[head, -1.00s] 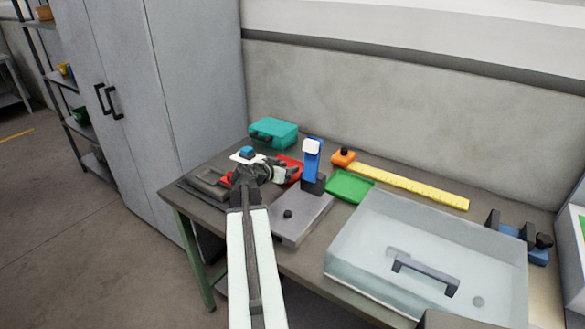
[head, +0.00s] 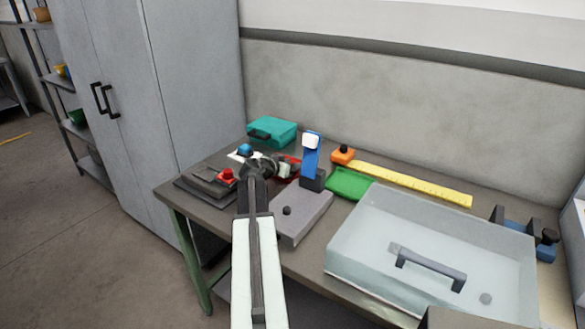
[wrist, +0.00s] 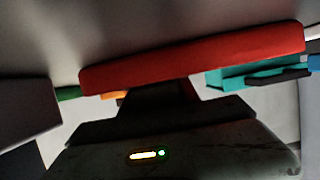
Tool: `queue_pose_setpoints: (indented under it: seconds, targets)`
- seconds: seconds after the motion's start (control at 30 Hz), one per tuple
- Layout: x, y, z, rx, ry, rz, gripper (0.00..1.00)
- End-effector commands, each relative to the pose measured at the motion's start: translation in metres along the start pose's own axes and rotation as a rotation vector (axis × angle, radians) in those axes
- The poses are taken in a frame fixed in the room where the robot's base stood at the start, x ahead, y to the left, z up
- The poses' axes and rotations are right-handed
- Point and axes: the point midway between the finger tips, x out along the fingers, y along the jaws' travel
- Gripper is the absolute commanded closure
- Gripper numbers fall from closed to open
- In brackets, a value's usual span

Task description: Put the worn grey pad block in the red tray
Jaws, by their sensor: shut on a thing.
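The red tray (head: 295,159) sits on the bench behind my arm, left of the blue upright of the labeller; my arm hides part of it. It also shows edge-on as a wide red band in the upside-down wrist view (wrist: 190,58). My gripper (head: 286,168) is at the tray, its jaws low and overlapping the tray in the picture. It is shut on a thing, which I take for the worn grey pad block. The block is not clearly seen. Whether it touches the tray's floor I cannot tell.
The labeller's grey base (head: 305,215) and blue upright (head: 311,158) stand just right of my gripper. A teal case (head: 272,131) is behind, a green tray (head: 348,184) to the right. A red-knobbed thing (head: 226,175) is left. A large clear bin (head: 430,250) fills the right front.

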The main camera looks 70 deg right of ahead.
Motion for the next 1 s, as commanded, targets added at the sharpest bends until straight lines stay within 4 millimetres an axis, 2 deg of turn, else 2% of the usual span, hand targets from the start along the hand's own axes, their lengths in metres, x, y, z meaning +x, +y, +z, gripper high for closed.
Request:
queue_pose_setpoints:
  seconds: [0.5,0.53,0.57,0.87,1.0]
  targets:
    - [0.008,0.007,0.013,-0.002,-0.004,0.012,1.0]
    - [0.008,0.007,0.013,-0.002,-0.004,0.012,0.57]
    - [0.008,0.008,0.013,-0.002,-0.004,0.012,0.53]
    - [0.007,0.01,0.015,-0.001,-0.005,0.013,0.53]
    - [0.001,0.01,0.0,0.0,-0.005,0.012,0.53]
